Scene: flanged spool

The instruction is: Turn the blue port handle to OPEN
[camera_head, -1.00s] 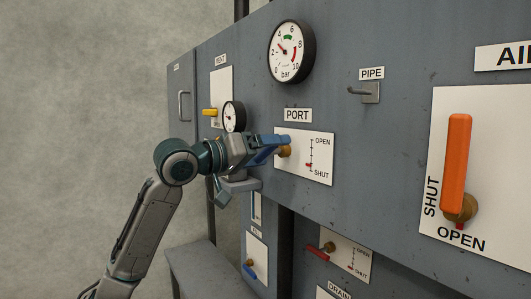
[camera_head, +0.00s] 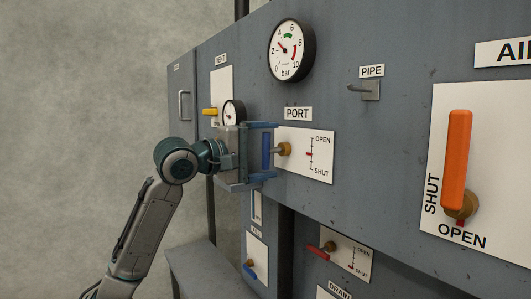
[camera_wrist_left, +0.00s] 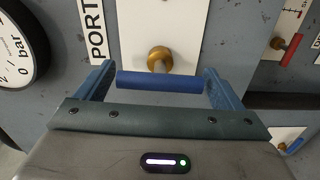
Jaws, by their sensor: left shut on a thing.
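The blue PORT handle (camera_head: 266,154) is a short bar on a brass hub (camera_head: 284,149), in front of the white PORT plate (camera_head: 291,166). In the head view it stands about upright. My left gripper (camera_head: 270,151) is shut on it, one finger at each end. The left wrist view shows the blue bar (camera_wrist_left: 158,82) spanning both fingers, with the brass hub (camera_wrist_left: 160,60) just beyond. The red pointer (camera_head: 309,154) on the plate's scale sits about midway between OPEN and SHUT. My right gripper is not in view.
A large orange handle (camera_head: 456,160) is at the right. A pressure gauge (camera_head: 290,51) and the PIPE lever (camera_head: 358,89) are higher. A red handle (camera_head: 317,252) is below.

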